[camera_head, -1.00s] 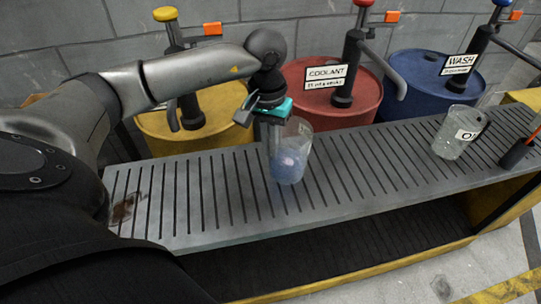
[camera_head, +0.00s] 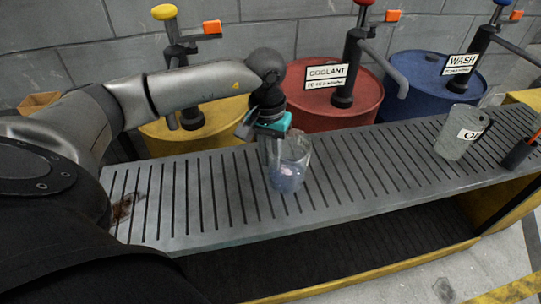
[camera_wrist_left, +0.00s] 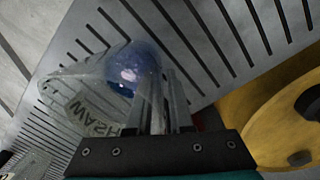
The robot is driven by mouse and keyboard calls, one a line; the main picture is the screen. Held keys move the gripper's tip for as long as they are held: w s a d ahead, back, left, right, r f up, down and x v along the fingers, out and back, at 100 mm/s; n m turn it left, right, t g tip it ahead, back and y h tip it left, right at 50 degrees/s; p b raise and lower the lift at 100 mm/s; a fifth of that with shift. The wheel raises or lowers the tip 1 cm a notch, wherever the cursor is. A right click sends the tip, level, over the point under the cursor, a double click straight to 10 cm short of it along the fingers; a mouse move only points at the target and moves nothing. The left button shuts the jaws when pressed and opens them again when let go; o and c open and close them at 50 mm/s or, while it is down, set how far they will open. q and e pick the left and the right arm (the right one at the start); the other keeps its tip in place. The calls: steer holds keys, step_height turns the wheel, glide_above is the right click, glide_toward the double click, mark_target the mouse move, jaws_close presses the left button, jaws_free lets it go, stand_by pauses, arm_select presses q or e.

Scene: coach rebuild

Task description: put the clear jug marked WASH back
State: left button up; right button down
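The clear jug marked WASH (camera_head: 288,164) stands roughly upright at the middle of the grey slatted bench, with blue liquid low inside. In the left wrist view the jug (camera_wrist_left: 95,88) shows its WASH label and the blue liquid. My left gripper (camera_head: 275,150) comes down at the jug's left side. Its fingers (camera_wrist_left: 168,105) are close together at the side of the jug and look shut on it, probably at its handle. Whether the jug's base touches the slats is hard to tell. My right gripper is in no view.
The slatted bench (camera_head: 225,195) is clear around the jug. Another clear jug, with a partly hidden label (camera_head: 456,132), and a dark cylinder (camera_head: 518,153) stand at the right. Behind are yellow (camera_head: 225,118), red COOLANT (camera_head: 310,100) and blue WASH (camera_head: 425,85) drums with pumps.

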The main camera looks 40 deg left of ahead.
arm_select(q)
steer(key=shift+o, duration=0.8)
